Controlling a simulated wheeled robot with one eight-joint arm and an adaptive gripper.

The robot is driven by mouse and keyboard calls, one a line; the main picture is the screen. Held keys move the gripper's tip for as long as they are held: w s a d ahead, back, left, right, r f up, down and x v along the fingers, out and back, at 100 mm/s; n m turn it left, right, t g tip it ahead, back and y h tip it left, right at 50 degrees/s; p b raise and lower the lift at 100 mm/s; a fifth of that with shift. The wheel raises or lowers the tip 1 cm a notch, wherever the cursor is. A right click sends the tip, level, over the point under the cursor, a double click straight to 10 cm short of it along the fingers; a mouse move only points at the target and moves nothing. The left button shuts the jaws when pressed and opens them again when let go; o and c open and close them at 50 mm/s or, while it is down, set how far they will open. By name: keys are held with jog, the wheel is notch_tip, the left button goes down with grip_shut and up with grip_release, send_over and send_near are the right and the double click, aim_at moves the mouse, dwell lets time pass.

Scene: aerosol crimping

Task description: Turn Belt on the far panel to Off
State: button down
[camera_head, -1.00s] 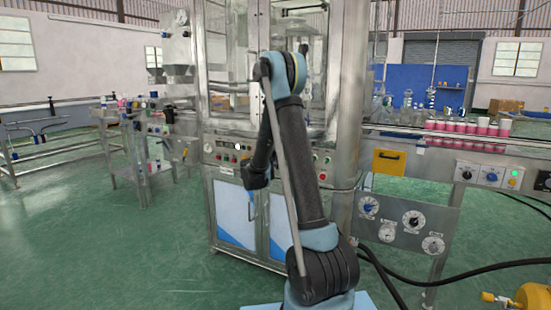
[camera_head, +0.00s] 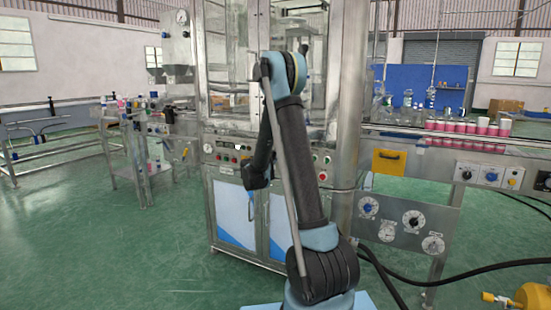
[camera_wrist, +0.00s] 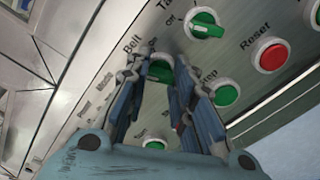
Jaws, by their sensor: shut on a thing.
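The Belt knob (camera_wrist: 160,69) is a green selector on the metal panel, under the printed word Belt in the wrist view. My gripper (camera_wrist: 159,78) is shut on this knob, one finger on each side. The fingers hide much of it, and I cannot tell which way it points. In the head view the far panel (camera_head: 228,158) is on the front of the glass-sided machine. My arm reaches toward that machine, and the grip itself cannot be made out there.
Around the grip are another green selector (camera_wrist: 204,25) with an Off mark, a green button (camera_wrist: 227,95) and a red Reset button (camera_wrist: 271,54). The conveyor's control panel (camera_head: 488,175) is at the right in the head view. Hoses (camera_head: 455,273) lie on the green floor.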

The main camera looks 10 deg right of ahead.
jog(key=shift+a+f+n, duration=0.1)
jog(key=shift+f+n, duration=0.05)
jog(key=shift+n, duration=0.25)
jog(key=c, duration=1.4)
grip_release()
jog(key=shift+o, duration=0.2)
jog(key=shift+s, duration=0.1)
jog(key=v, duration=1.1)
jog(key=shift+s+a, duration=0.25)
